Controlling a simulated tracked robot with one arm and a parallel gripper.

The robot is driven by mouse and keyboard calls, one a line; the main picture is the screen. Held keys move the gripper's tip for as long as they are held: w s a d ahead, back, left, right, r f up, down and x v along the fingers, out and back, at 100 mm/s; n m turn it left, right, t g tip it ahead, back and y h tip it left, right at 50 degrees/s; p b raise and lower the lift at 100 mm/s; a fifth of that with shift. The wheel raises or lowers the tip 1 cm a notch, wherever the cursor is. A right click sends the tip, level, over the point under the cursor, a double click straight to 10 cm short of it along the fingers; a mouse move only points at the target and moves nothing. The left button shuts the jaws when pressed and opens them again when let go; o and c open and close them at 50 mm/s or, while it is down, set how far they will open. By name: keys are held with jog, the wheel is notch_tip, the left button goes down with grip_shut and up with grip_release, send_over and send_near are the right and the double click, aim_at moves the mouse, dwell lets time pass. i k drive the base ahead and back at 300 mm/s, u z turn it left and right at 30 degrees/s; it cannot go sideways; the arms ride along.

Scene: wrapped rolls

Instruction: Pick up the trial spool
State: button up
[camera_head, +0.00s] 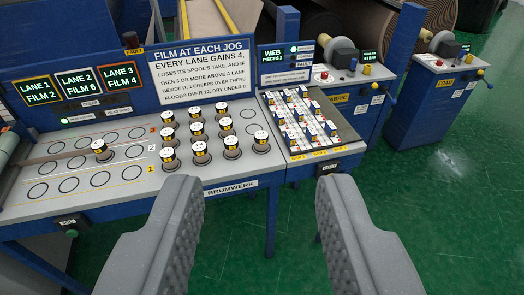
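Several small spools with white tops, dark bodies and yellow bands stand on the grey bench top (220,172). Most form a group in its middle, such as a spool (232,150) near the front right. One spool (101,150) stands apart on the left, among empty printed rings. No readable label shows which one is the trial spool. My gripper (260,188) is open and empty. Its two grey fingers are wide apart in the foreground, nearer to me than the bench and its front edge.
A sign (204,70) and three lane displays (80,83) stand along the bench's back. Right of it is a web station (305,122) with rows of small blue-and-white pieces. Blue fabric and foam cabinets (424,108) stand farther right. Green floor (460,215) is clear at right.

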aim_at(261, 136)
jog(key=u, duration=0.2)
jog(key=i, duration=1.3)
jog(key=z, duration=0.3)
